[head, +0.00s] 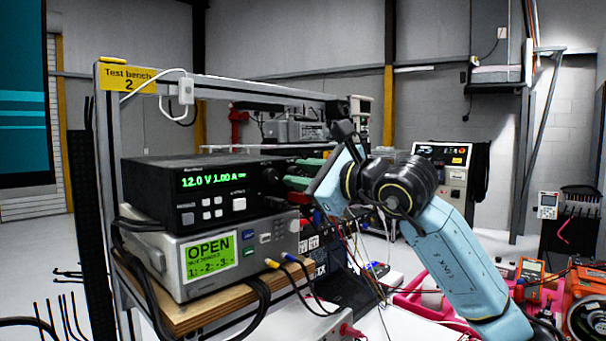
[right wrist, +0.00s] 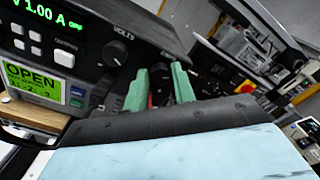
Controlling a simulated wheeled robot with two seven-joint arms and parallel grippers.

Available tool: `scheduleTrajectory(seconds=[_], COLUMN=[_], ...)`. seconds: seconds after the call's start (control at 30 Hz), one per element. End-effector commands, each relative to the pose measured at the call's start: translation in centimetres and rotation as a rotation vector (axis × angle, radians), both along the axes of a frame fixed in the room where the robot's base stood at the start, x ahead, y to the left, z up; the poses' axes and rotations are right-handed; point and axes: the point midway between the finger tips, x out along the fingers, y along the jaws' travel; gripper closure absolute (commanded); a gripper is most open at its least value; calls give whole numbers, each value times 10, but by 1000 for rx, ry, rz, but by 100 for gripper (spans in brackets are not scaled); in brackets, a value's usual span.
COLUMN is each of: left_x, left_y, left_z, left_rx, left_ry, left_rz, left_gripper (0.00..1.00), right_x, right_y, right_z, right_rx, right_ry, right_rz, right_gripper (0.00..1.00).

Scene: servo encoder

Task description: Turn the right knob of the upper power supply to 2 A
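My right gripper (head: 301,175) is at the right end of the front panel. In the right wrist view its two green fingers (right wrist: 160,88) stand apart, with a dark gap between them. My left gripper is out of view.
A grey instrument (head: 165,250) with a green OPEN display lies under the supply, with yellow and blue plugs at its front. Cables hang over the wooden shelf edge (head: 205,312).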

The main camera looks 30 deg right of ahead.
Motion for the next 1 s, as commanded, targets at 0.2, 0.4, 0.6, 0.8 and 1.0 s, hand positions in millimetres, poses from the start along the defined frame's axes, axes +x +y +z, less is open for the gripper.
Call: scheduleTrajectory(seconds=[0.2,0.4,0.6,0.8,1.0], left_x=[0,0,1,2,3], left_y=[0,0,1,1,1], left_z=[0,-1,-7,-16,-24], left_rx=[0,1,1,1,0], left_ry=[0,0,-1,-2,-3], left_rz=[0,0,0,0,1], left_gripper=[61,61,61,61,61], right_x=[0,0,0,0,0], right_y=[0,0,0,0,0], right_z=[0,0,-1,-2,-1], right_rx=[0,15,85,224,400], right_ry=[0,5,30,77,139], right_rz=[0,0,1,2,2], right_gripper=[100,100,100,100,100])
